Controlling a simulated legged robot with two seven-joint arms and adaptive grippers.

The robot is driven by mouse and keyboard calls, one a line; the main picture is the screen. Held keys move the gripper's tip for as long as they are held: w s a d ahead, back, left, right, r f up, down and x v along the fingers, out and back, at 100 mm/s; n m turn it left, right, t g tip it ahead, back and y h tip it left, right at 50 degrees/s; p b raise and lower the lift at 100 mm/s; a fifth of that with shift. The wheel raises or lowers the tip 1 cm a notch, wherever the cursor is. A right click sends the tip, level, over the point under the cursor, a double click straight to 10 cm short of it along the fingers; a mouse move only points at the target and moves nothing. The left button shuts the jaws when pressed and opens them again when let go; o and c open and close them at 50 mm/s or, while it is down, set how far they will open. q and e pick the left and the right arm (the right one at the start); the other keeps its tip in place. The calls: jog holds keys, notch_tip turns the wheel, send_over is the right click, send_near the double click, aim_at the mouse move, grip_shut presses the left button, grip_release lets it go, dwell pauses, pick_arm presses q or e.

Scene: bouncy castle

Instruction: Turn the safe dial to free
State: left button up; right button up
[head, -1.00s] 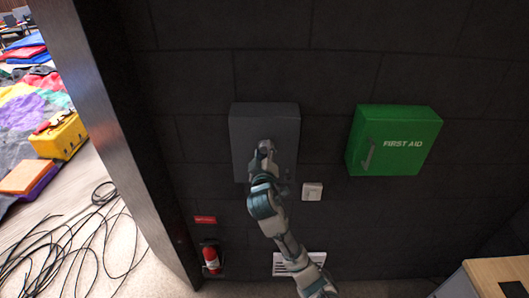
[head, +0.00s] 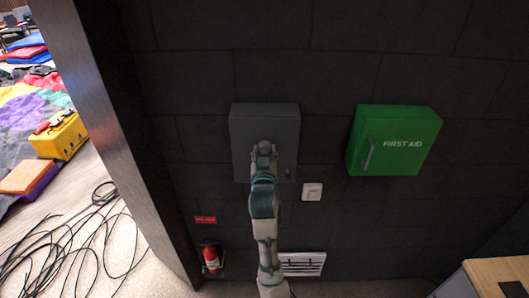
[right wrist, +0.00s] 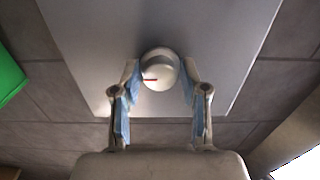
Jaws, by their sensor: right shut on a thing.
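The safe is a dark grey box (head: 264,120) on the black block wall in the head view. It fills the middle of the right wrist view as a pale grey face (right wrist: 100,35). The dial is a round white knob (right wrist: 160,62) with a red mark on its left side in the right wrist view. My right gripper (head: 264,154) is at the safe's front, its two fingers shut on the dial, one on each side. The fingers and hand hide most of the dial in the head view. My left gripper is not in view.
A green first aid box (head: 395,140) hangs right of the safe. A white switch (head: 312,191) is below right of the safe. A red fire extinguisher (head: 211,258) and a white vent (head: 303,264) are lower down. A pillar (head: 110,130) stands at left.

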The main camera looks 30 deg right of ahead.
jog(key=shift+f, duration=0.15)
dwell(0.4)
jog(key=o, duration=1.2)
jog(key=shift+w, duration=0.2)
jog(key=shift+c, duration=0.2)
jog(key=v, duration=1.2)
jog(key=shift+a, duration=0.15)
jog(key=shift+w, duration=0.1)
